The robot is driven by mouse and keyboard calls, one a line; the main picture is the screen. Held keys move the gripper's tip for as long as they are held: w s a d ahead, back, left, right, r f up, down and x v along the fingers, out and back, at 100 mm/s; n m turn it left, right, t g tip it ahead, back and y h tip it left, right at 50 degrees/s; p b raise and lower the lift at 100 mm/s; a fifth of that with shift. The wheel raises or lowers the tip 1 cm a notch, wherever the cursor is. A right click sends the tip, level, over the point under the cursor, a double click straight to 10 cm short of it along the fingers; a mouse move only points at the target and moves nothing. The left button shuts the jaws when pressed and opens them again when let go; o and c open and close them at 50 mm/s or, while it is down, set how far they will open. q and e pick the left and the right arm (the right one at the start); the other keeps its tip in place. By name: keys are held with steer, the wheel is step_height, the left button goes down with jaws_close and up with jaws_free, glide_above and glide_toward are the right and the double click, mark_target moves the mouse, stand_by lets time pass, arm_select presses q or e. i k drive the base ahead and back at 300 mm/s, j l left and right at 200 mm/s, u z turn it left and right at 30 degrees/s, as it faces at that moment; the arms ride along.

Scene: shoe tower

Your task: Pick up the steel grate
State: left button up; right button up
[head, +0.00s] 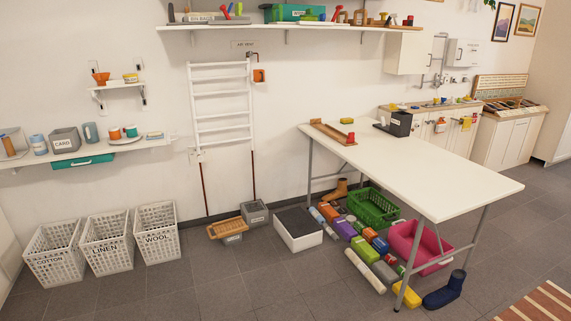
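I cannot make out a steel grate for certain in the head view. A white box (291,242) with a dark grey top (297,221) stands on the floor left of the white table; I cannot tell whether that top is a grate. Neither of my grippers is in view.
The white table (440,180) stands at right on thin legs. Under it lie several coloured rolls and blocks, a green crate (373,208), a pink tub (420,242) and a dark blue boot (446,290). White baskets (105,246) stand at left. The front floor is clear.

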mark_target(254, 205)
steer(key=i+j+u, duration=0.1)
steer(key=i+u, duration=0.35)
steer(key=i, duration=1.05)
steer(key=i+l+u, duration=0.1)
steer(key=i, duration=1.55)
